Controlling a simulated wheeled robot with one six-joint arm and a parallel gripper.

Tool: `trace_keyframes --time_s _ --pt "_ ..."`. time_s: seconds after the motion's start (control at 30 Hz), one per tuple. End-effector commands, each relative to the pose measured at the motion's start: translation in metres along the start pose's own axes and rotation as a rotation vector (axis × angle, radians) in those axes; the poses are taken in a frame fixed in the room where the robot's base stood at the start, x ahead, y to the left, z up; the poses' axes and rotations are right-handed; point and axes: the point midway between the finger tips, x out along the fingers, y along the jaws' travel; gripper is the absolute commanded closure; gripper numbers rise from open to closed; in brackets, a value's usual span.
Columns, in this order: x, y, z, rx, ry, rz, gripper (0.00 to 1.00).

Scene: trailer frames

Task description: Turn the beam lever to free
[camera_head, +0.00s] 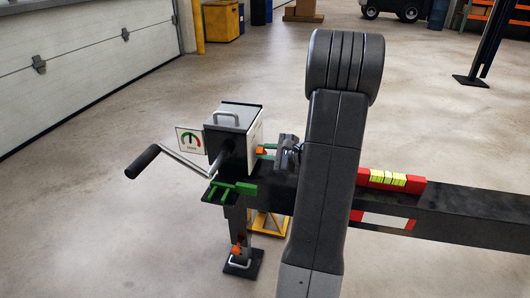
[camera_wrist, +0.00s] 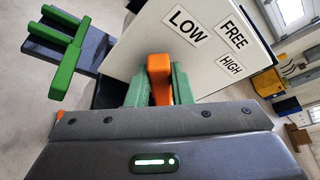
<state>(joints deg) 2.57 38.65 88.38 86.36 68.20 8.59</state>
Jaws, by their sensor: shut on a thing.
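The orange beam lever (camera_wrist: 160,72) is in the middle of the wrist view, at the near edge of a white box (camera_wrist: 150,33). My gripper (camera_wrist: 159,90) is shut on it, with a green fingertip on each side. The box face carries the labels LOW (camera_wrist: 187,25), FREE (camera_wrist: 233,35) and HIGH (camera_wrist: 231,65). The lever is nearer LOW than the other two; its exact setting cannot be told. In the head view the lever is a small orange spot (camera_head: 262,152) beside the box (camera_head: 246,125), and my arm hides part of the gripper.
A crank with a black handle (camera_head: 142,161) sticks out left of the box. A green pronged bracket (camera_head: 232,188) sits below it and also shows in the wrist view (camera_wrist: 66,60). A dark beam (camera_head: 470,212) runs right, with a yellow-and-red piece (camera_head: 390,179). Floor at left is clear.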

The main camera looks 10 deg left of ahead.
Motion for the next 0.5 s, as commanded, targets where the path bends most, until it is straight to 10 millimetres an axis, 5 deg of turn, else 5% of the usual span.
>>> trace_keyframes --time_s 0.5 --pt "-0.002 -0.015 0.004 0.146 0.000 0.061 1.00"
